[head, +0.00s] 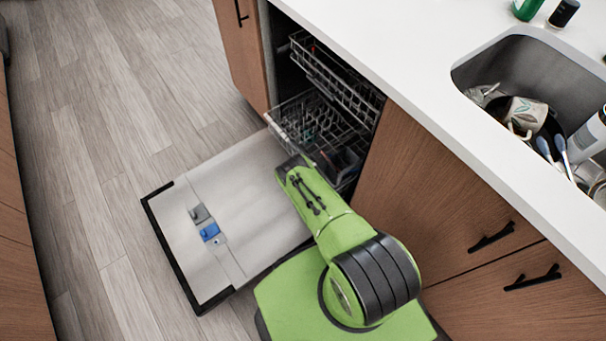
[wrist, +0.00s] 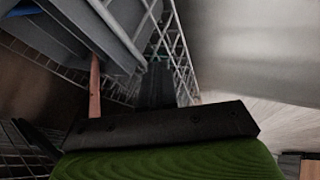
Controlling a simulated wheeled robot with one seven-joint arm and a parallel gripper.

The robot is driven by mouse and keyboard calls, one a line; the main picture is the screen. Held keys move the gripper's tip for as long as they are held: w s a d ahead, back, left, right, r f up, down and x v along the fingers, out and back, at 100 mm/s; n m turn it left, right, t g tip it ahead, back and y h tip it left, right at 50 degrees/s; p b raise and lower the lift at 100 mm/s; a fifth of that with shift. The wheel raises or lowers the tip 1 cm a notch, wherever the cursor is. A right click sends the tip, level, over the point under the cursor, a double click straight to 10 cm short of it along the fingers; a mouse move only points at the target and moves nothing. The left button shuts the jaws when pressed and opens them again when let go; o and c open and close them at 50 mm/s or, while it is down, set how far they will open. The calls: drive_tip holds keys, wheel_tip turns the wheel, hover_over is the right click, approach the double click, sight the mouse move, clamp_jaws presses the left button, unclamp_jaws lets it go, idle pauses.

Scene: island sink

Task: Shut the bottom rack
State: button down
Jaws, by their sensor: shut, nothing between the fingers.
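The dishwasher stands open under the counter, its door (head: 255,185) folded down flat over the floor. The bottom rack (head: 290,118), a grey wire basket, sits low in the opening, its front end reaching a little out over the door's inner edge. My gripper (wrist: 157,68) is shut and empty, its dark fingers close against the rack's wires (wrist: 178,45) in the wrist view. I cannot tell whether they touch. In the head view my green forearm reaches over the door to the rack's near front corner, and hides part of it and the fingertips.
The top rack (head: 340,82) is above the bottom rack, inside the opening. Wooden cabinets (head: 430,185) flank the dishwasher. The white counter (head: 420,55) holds a sink (head: 500,70) with dishes. The floor (head: 110,130) left of the door is clear.

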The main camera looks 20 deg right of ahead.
sight(325, 161)
drive_tip(key=shift+w+d, duration=0.25)
drive_tip(key=shift+d, duration=1)
drive_tip(key=shift+w+d, duration=0.2)
drive_tip(key=shift+d, duration=1.1)
drive_tip(key=shift+w+d, duration=0.25)
drive_tip(key=shift+d, duration=1)
